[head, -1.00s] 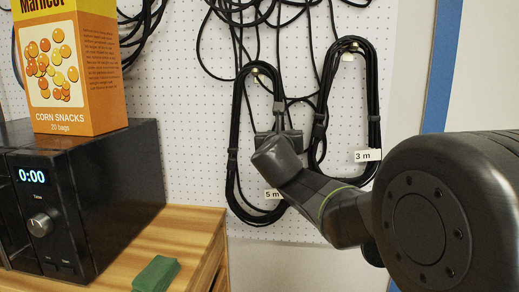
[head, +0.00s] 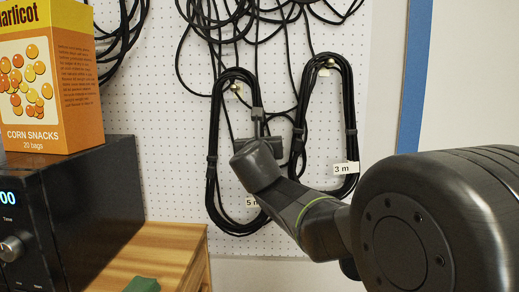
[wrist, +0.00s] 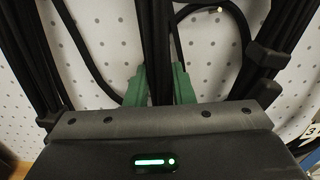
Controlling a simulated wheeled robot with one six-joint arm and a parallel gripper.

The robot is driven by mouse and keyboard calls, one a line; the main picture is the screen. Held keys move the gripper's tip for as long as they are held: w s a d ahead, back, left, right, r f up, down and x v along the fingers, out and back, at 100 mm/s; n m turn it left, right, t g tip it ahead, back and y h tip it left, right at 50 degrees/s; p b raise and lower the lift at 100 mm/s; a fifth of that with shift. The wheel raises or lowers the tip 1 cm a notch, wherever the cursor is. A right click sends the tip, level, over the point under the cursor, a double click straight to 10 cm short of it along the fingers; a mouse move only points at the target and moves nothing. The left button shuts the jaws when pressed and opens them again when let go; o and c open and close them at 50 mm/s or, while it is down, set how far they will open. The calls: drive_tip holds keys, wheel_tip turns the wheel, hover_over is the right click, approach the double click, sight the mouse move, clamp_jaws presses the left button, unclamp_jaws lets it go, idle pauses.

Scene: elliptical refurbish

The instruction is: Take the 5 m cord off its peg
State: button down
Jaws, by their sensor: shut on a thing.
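The 5 m cord (head: 213,150) is a long black coil hanging on a brass peg (head: 236,88) on the white pegboard. Its 5 m tag (head: 253,202) is partly covered by my arm. My gripper (head: 258,125) is at the right strand of this coil, below the peg. In the wrist view, the green fingers of my gripper (wrist: 160,86) are shut on a black strand bundle of the 5 m cord (wrist: 153,40). The coil's top is still over the peg.
The 3 m cord (head: 349,105) hangs close on the right, with its tag (head: 343,169). Loose black cables (head: 265,35) tangle above both coils. A snack box (head: 60,80) stands on a black appliance (head: 90,200) at left, on a wooden top (head: 165,250).

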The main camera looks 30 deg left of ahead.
wheel_tip(320, 180, up, 5)
drive_tip(key=p, duration=0.2)
drive_tip(key=b+v, duration=0.2)
drive_tip(key=v, duration=1.7)
drive_tip(key=shift+s+d, duration=0.15)
drive_tip(key=shift+d, duration=0.35)
